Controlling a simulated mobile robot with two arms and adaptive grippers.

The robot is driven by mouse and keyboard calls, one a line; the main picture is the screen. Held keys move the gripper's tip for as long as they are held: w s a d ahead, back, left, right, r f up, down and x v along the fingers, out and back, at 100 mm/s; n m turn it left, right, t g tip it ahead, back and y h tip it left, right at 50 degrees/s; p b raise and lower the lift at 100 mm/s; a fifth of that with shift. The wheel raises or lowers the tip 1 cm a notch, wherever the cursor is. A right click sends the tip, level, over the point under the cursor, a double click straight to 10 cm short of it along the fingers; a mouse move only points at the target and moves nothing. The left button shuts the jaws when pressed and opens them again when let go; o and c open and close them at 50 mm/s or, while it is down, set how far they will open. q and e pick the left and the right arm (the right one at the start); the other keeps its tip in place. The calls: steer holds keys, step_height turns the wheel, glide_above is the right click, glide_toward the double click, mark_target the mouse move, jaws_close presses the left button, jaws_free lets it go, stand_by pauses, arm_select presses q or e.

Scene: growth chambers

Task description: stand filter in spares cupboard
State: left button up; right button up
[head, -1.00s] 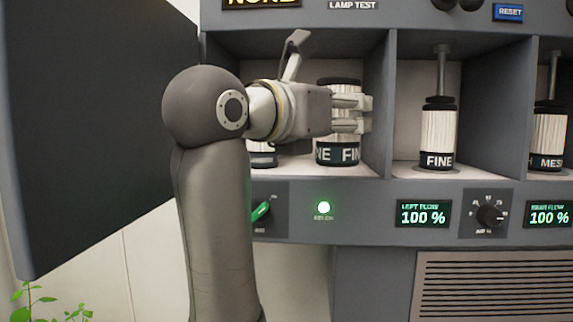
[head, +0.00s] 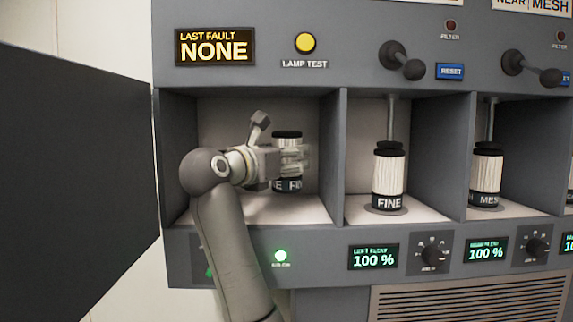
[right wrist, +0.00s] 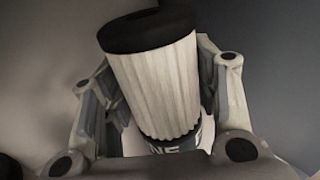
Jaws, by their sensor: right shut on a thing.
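A pleated white filter with black end caps and a dark band reading FINE (head: 287,142) is upright inside the left, open-fronted compartment, the cupboard (head: 300,212). My right gripper (head: 296,160) is shut on it from the left side. In the right wrist view the filter (right wrist: 155,80) sits between the two fingers (right wrist: 165,105), its dark lettered band low between them. I cannot tell whether its base touches the compartment floor. My right arm hides the compartment's left part. My left gripper is not in view.
The dark cupboard door (head: 75,170) stands open at the left. A dividing wall separates the compartment from a bay with another FINE filter (head: 389,172); a MESH filter (head: 486,172) stands further right. Levers (head: 402,60) and a lamp test button (head: 305,43) are above.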

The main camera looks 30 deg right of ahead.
steer(key=shift+w+d+p, duration=0.25)
steer(key=shift+w+p, duration=0.15)
step_height(320, 180, down, 3)
steer(key=shift+r+p, duration=0.1)
steer(key=shift+p, duration=0.75)
steer(key=shift+f, duration=0.35)
steer(key=shift+s, duration=0.1)
steer(key=shift+a+f, duration=0.1)
steer(key=shift+f, duration=0.15)
steer(key=o, duration=1.1)
